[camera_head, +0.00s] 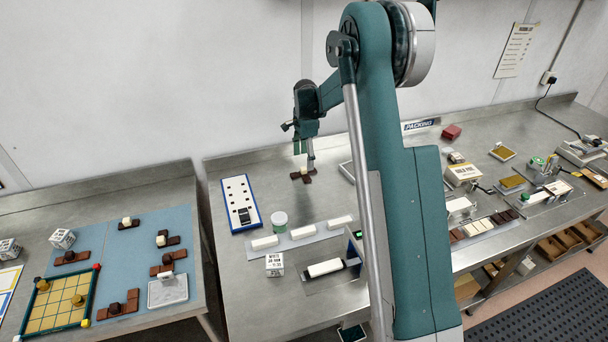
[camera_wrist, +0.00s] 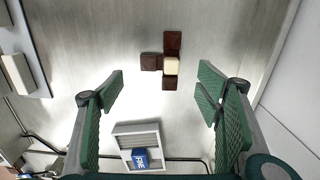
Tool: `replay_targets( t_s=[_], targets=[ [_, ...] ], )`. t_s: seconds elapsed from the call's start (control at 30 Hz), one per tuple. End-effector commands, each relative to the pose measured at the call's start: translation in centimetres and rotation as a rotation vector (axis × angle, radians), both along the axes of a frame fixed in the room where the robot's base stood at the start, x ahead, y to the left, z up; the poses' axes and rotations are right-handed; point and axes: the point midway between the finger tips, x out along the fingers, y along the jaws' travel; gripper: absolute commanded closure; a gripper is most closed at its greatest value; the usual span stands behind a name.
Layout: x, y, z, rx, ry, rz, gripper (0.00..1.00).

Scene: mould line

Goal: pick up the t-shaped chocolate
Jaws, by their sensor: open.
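The t-shaped chocolate (camera_wrist: 172,45) is dark brown with a pale cream block (camera_wrist: 171,66) on it. In the wrist view it lies flat on the steel table, at upper middle. In the head view the chocolate (camera_head: 306,178) lies near the back of the middle table, partly hidden by my gripper's finger. My gripper (camera_wrist: 162,95) is open and empty, its green pads apart on both sides of the picture, with the chocolate beyond the tips. In the head view my gripper (camera_head: 306,158) points down just above or behind the chocolate; I cannot tell the exact gap.
A blue-edged white board (camera_head: 229,203) lies left of the chocolate. More brown pieces lie on a blue mat (camera_head: 190,224) on the left table. The steel around the chocolate is clear.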

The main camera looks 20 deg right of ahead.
Motion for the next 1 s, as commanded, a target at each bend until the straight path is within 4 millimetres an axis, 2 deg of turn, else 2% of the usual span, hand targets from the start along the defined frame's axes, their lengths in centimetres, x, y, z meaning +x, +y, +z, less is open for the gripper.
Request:
replay_targets(
  t_s=[0.17, 0.5, 0.87, 1.0],
  targets=[
    [0.0, 0.0, -0.2, 0.0, 0.0, 0.001, 0.35],
    [0.0, 0.0, -2.4, 0.0, 0.0, 0.001, 0.35],
    [0.0, 0.0, -2.6, 0.0, 0.0, 0.001, 0.35],
    [0.0, 0.0, -3.3, 0.0, 0.0, 0.001, 0.35]
  ],
)
